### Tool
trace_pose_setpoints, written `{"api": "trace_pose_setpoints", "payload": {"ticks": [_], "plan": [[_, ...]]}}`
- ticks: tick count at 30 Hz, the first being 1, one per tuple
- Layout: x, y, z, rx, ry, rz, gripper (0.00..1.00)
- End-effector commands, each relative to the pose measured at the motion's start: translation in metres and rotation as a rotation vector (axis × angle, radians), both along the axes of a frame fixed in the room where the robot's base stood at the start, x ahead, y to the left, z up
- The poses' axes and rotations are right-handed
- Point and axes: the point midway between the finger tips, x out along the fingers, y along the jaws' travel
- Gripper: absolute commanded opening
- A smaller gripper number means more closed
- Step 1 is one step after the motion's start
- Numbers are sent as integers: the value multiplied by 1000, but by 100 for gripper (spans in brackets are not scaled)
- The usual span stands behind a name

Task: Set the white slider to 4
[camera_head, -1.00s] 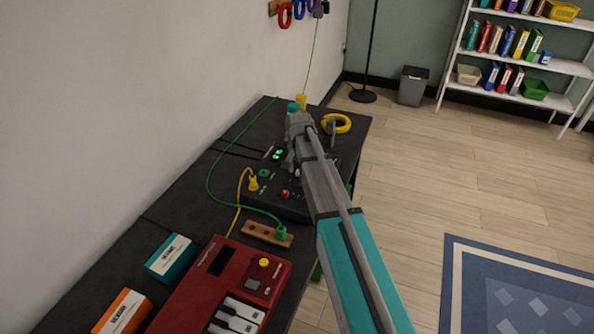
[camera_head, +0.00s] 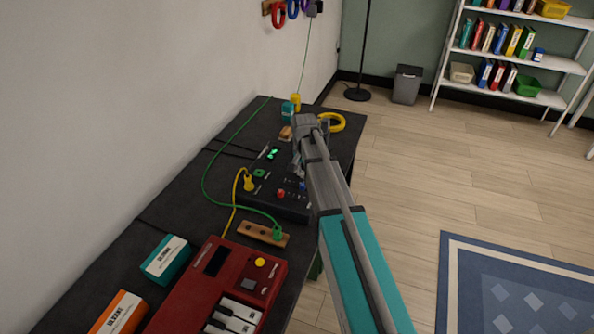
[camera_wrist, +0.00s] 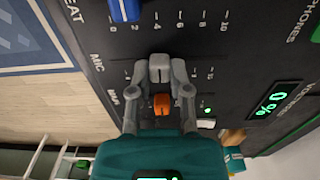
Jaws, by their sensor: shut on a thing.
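The white slider's pale cap (camera_wrist: 160,68) sits between my fingertips in the wrist view. My gripper (camera_wrist: 160,74) is shut on it, with a grey finger on each side. Its scale runs left to right up to 10. The 8 and 10 show to the right of my fingers, while the mark at the cap is covered, so I cannot read its exact setting. In the head view the slider panel (camera_head: 291,208) is on the dark bench, and my arm hides the slider.
A blue slider (camera_wrist: 124,10) stands near the low end of the neighbouring scale. An orange cap (camera_wrist: 161,104) lies just behind my fingertips. A green-lit display (camera_wrist: 271,104) shows 0 %. Green and yellow cables (camera_head: 237,205) and a red keyboard device (camera_head: 225,285) are nearby.

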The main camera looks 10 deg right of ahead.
Motion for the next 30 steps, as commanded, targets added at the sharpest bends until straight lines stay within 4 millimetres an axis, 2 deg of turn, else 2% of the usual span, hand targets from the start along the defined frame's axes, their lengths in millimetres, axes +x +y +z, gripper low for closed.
{"api": "trace_pose_setpoints", "payload": {"ticks": [5,6,11,30], "plan": [[0,0,0,0,0,1,0],[0,0,0,0,0,1,32],[0,0,0,0,0,0,60],[0,0,5,0,0,0,60]]}}
